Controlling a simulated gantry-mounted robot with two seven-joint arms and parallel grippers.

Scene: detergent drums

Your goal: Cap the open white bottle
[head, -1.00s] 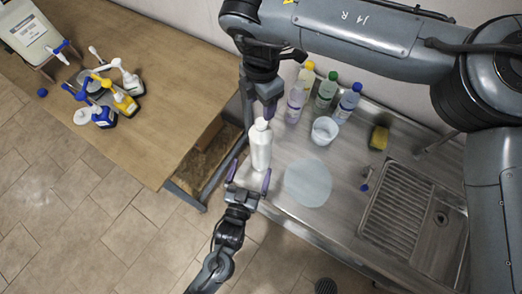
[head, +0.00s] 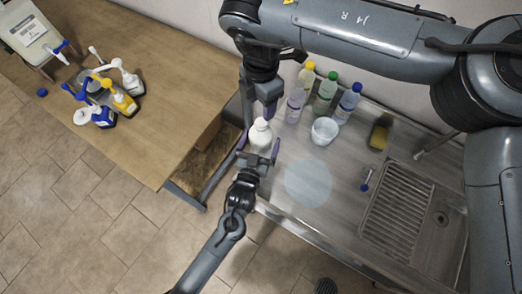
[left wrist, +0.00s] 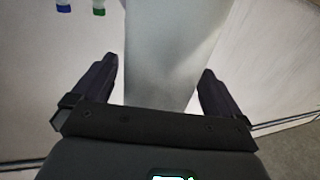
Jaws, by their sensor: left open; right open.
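The white bottle (head: 260,137) stands upright at the left edge of the steel counter in the head view. A rounded white top shows on it, but I cannot tell whether that is a cap. My left gripper (head: 258,148) is open, with its fingers on either side of the bottle. In the left wrist view the bottle (left wrist: 170,50) fills the space between the open fingers (left wrist: 158,92), with a visible gap at the left finger. My right gripper (head: 261,106) is open, pointing down just above and behind the bottle top.
Yellow-capped (head: 305,76), green (head: 325,93), blue-capped (head: 347,103) and purple (head: 295,104) bottles stand behind, near a white cup (head: 324,131). A pale round disc (head: 308,184) lies on the counter (head: 300,218).

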